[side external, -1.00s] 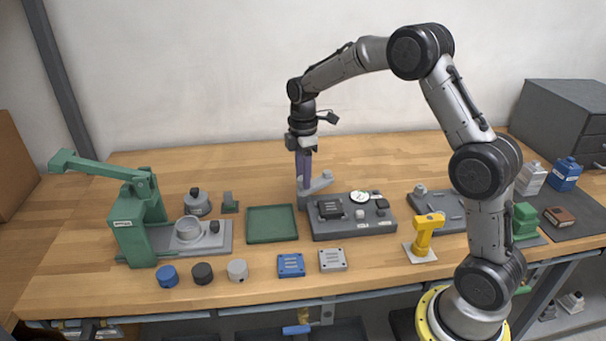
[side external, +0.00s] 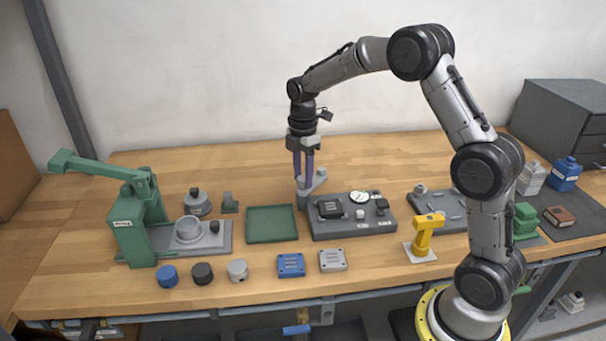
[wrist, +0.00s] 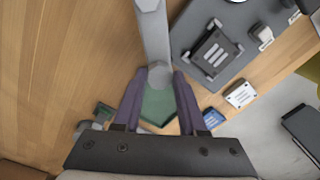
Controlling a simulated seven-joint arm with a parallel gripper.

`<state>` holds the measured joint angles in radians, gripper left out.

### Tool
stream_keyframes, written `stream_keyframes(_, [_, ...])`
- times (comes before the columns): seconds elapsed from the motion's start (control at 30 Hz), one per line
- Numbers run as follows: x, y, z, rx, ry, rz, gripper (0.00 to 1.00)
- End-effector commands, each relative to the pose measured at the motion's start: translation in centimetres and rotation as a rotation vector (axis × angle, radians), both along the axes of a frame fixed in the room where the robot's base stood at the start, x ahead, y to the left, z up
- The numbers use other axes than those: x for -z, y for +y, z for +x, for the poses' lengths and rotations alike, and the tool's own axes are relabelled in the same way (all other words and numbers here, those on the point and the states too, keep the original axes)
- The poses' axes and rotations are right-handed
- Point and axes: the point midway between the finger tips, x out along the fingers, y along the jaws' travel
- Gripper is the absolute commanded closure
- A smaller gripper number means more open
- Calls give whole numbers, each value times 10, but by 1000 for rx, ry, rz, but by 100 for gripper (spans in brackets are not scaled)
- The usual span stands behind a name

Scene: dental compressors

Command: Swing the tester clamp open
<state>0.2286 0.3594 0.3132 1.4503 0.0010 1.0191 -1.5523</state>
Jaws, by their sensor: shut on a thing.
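The tester (side external: 350,229) is a grey base with a dial gauge (side external: 359,197) and a dark square block (side external: 330,209) on top. Its clamp (side external: 320,181) is a light grey bar at the tester's back left corner, lying towards the back, off the dark block. My gripper (side external: 303,180) points down at the clamp. In the wrist view, the clamp bar (wrist: 153,35) runs down from the top edge, and its rounded end lies between the two purple fingers of my gripper (wrist: 160,73). My gripper is shut on the clamp. In the side view the fingers partly hide the bar.
A green tray (side external: 271,238) lies left of the tester, with a green press (side external: 130,230) farther left. Blue and grey square plates (side external: 291,265) lie in front. A yellow stand (side external: 425,236) is at the front right. The table behind the clamp is clear.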

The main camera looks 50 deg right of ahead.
Motion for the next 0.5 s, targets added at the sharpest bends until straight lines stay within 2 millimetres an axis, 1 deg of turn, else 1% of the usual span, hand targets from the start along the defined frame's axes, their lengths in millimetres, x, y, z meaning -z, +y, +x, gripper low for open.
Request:
stream_keyframes(0.03, [-2, 0, 1, -5, -5, -2, 100])
stream_keyframes(0.07, [-2, 0, 1, -5, -5, -2, 56])
stream_keyframes(0.2, [-2, 0, 1, -4, -3, -2, 30])
stream_keyframes(0.23, [-1, 0, 1, -3, -3, -2, 29])
stream_keyframes(0.5, [-1, 0, 0, -1, -1, -1, 29])
